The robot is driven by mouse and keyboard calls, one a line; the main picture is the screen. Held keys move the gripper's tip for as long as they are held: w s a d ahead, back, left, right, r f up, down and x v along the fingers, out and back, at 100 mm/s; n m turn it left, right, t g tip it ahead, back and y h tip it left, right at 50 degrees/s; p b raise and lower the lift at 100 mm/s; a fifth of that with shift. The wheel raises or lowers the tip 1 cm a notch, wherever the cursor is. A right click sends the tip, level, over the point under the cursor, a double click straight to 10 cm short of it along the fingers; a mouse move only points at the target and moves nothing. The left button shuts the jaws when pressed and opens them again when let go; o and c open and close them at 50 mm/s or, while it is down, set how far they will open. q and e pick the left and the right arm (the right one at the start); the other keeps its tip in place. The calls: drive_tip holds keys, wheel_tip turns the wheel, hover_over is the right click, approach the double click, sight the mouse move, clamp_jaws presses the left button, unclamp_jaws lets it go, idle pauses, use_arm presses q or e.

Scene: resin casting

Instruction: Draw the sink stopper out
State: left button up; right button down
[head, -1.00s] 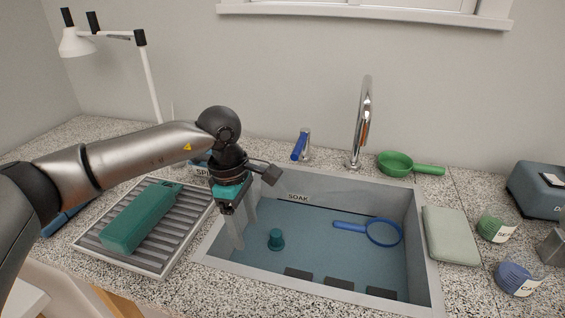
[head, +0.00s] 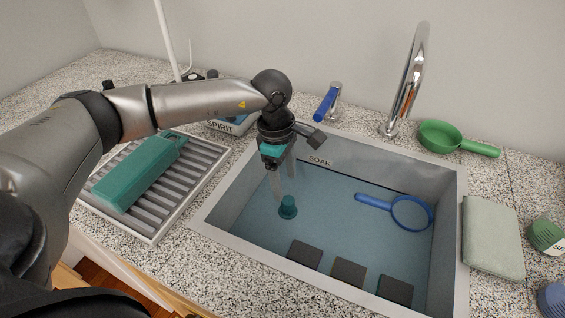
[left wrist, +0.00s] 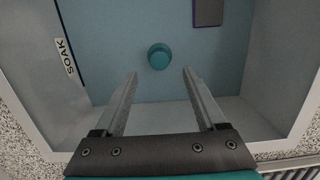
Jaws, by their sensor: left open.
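The teal sink stopper (head: 288,207) stands upright on the floor of the sink (head: 345,200), toward its left side. It also shows in the left wrist view (left wrist: 159,56), beyond the fingertips and roughly centred between them. My left gripper (head: 285,187) points down into the sink, just above and behind the stopper in the head view. Its two fingers are apart with nothing between them, and it appears not to touch the stopper. In the left wrist view my left gripper (left wrist: 158,74) shows both fingers spread. My right gripper is not in view.
A blue strainer (head: 408,212) and several dark blocks (head: 348,272) lie in the sink. The chrome faucet (head: 408,85) and blue-handled tap (head: 328,103) stand behind.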

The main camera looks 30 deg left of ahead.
sight(288, 199)
use_arm(q)
drive_tip(key=f, duration=0.2)
drive_tip(key=f+b, duration=0.1)
drive_tip(key=f, duration=0.3)
drive_tip(key=shift+d+f, duration=0.1)
drive_tip(key=shift+d, duration=0.3)
drive_tip(key=shift+w+f+b, duration=0.1)
drive_tip(key=shift+f+b, duration=0.2)
drive_tip(key=shift+f, duration=0.4)
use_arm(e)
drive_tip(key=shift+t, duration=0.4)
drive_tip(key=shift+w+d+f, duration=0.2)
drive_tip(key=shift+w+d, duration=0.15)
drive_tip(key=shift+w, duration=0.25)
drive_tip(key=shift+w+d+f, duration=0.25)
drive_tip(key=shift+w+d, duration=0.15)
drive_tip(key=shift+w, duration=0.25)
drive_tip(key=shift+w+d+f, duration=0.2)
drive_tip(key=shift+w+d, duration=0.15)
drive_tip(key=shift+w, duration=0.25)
use_arm(q)
clamp_jaws()
drive_tip(key=c, duration=0.6)
unclamp_jaws()
drive_tip(key=shift+c, duration=0.2)
clamp_jaws()
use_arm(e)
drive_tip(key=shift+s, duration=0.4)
